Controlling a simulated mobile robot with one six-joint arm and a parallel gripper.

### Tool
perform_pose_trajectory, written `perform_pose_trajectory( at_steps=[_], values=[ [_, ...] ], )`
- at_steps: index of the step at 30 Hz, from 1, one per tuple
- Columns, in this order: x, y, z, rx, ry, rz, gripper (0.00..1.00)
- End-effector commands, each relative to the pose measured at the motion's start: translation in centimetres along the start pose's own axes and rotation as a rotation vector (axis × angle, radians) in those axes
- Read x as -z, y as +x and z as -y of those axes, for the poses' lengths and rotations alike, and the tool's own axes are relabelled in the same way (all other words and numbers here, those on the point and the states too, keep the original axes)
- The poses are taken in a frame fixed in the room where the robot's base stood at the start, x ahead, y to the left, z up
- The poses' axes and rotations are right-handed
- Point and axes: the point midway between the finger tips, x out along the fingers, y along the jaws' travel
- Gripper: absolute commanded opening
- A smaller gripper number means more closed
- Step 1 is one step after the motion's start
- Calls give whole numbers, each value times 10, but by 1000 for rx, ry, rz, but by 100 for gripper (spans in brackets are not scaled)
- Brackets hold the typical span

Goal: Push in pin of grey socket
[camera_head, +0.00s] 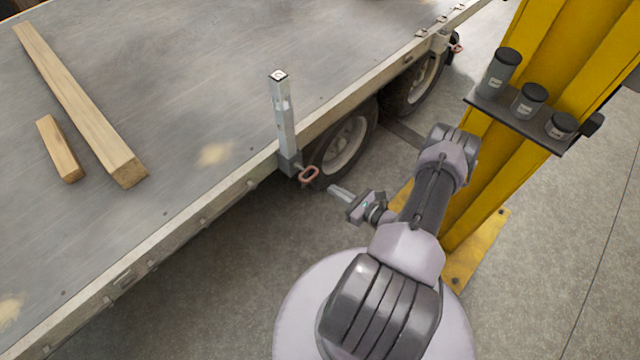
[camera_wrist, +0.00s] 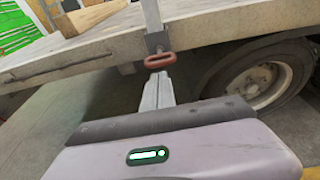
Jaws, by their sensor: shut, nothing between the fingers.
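A grey socket (camera_head: 290,164) is fixed to the trailer's side edge, with a light metal post (camera_head: 284,115) standing upright in it. A pin with a red loop handle (camera_head: 309,175) sticks out of the socket's outer side. In the wrist view the red handle (camera_wrist: 160,61) is just past my fingertips, below the dark socket (camera_wrist: 157,41). My gripper (camera_head: 335,189) is shut and empty, pointing at the handle from outside the trailer. A small gap shows between fingertips and handle in the head view. How deep the pin sits is hidden.
A long wooden beam (camera_head: 80,100) and a short block (camera_head: 60,148) lie on the trailer bed (camera_head: 220,60). Wheels (camera_head: 345,147) are beneath the edge. A yellow column (camera_head: 560,60) with a shelf of several dark canisters (camera_head: 499,74) stands right. Another red-handled pin (camera_head: 457,48) is farther along.

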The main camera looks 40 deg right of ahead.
Motion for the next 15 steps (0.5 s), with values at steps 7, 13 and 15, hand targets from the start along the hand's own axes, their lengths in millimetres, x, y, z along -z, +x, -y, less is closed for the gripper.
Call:
perform_pose_trajectory(
  at_steps=[7, 13, 15],
  values=[
    [2, 50, -1, -3, -2, 1, 0],
    [1, 70, 0, -1, 0, 1, 0],
    [0, 72, 0, 0, 0, 1, 0]
  ],
)
